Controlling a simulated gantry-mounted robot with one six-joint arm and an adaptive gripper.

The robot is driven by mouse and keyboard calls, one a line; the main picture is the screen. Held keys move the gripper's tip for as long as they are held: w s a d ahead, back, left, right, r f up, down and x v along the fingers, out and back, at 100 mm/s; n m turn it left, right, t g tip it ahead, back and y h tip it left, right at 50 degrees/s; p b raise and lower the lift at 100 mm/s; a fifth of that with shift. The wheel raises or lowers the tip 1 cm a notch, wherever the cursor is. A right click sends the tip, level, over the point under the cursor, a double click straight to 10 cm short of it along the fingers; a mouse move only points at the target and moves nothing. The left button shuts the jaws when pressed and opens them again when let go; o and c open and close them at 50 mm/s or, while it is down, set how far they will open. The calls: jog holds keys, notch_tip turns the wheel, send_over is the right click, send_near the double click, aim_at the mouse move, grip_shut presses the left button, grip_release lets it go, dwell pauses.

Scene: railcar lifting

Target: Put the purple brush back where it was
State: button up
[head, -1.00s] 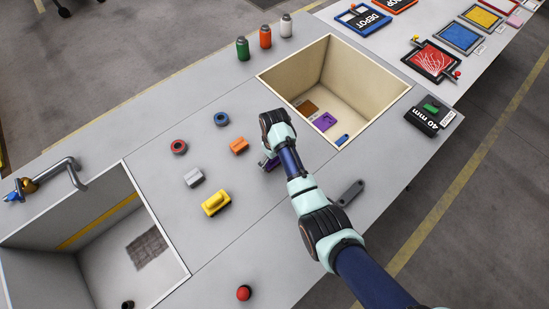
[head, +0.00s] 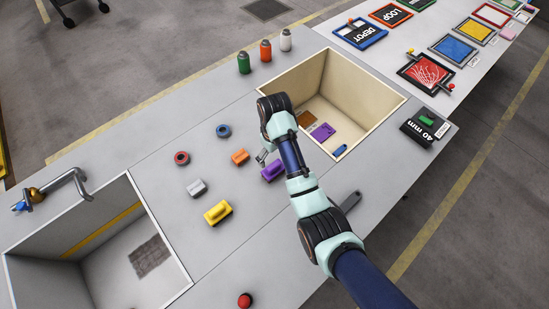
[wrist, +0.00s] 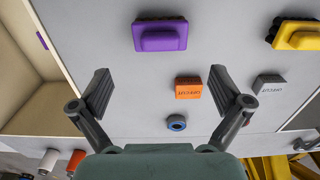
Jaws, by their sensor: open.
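The purple brush (head: 272,171) rests on the grey bench, right of the orange block and in front of the wooden bin. It also shows near the top of the wrist view (wrist: 160,38), handle up. My gripper (wrist: 160,85) is open and empty; the brush lies beyond its fingertips, apart from them. In the head view my gripper (head: 263,154) is small and partly hidden by my arm, just behind the brush. A second purple item (head: 322,131) lies on the bin floor; I cannot tell whether it is a brush or a flat marker.
The wooden bin (head: 374,113) also holds brown and blue items. An orange block (head: 240,156), grey block (head: 197,187), yellow brush (head: 218,212), red ring (head: 182,158) and blue ring (head: 223,131) stand on the bench. Bottles (head: 265,50) stand behind. A sink (head: 105,260) is at left.

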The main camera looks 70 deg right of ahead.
jog(key=shift+a+r, duration=0.1)
dwell(0.4)
jog(key=w+a+r+n+t+h, duration=0.1)
jog(key=w+a+r+n+t, duration=0.2)
jog(key=w+a, duration=0.6)
jog(key=w+a+r+t+h, duration=0.2)
jog(key=w+a+r+t, duration=0.3)
jog(key=a, duration=0.7)
jog(key=s+a+r+n+t+y, duration=0.1)
jog(key=s+a+r+t, duration=0.1)
jog(key=a+r, duration=0.4)
jog(key=s+a+r+n+t+y, duration=0.1)
jog(key=s+a+r+t+y, duration=0.1)
jog(key=a+r, duration=0.5)
jog(key=a, duration=0.5)
jog(key=shift+s+a+n+t, duration=0.25)
jog(key=shift+s+n+t, duration=0.05)
jog(key=shift+n+t, duration=0.1)
